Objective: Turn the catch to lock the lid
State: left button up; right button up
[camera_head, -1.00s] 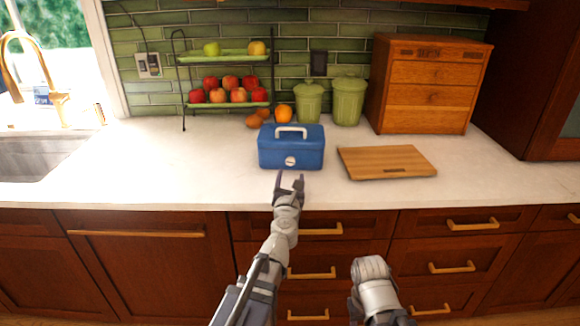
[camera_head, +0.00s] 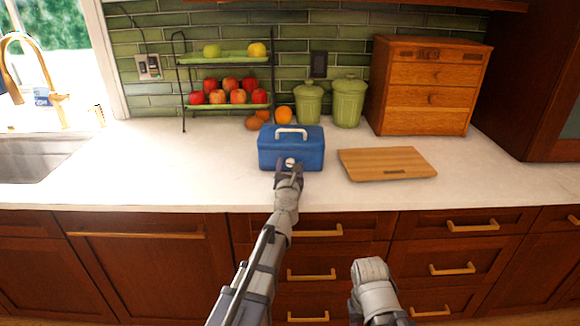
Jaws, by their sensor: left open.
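A blue box (camera_head: 268,152) with a closed lid and a white handle (camera_head: 291,132) on top stands on the white counter. The round white catch (camera_head: 290,163) is on the middle of its front face. My left gripper (camera_head: 289,168) is at the front of the box, its two fingers apart, one on either side of the catch. I cannot tell whether the fingers touch the catch. They hide part of the area around it. My right arm (camera_head: 372,285) is low in front of the drawers; its fingertips do not show.
A wooden cutting board (camera_head: 386,160) lies right of the box. Green canisters (camera_head: 348,101), a fruit rack (camera_head: 230,107) and a wooden drawer chest (camera_head: 425,100) stand behind. The counter (camera_head: 190,165) left of the box is clear up to the sink (camera_head: 35,157).

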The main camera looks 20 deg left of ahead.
pick_arm(q)
grip_shut()
dwell(0.5)
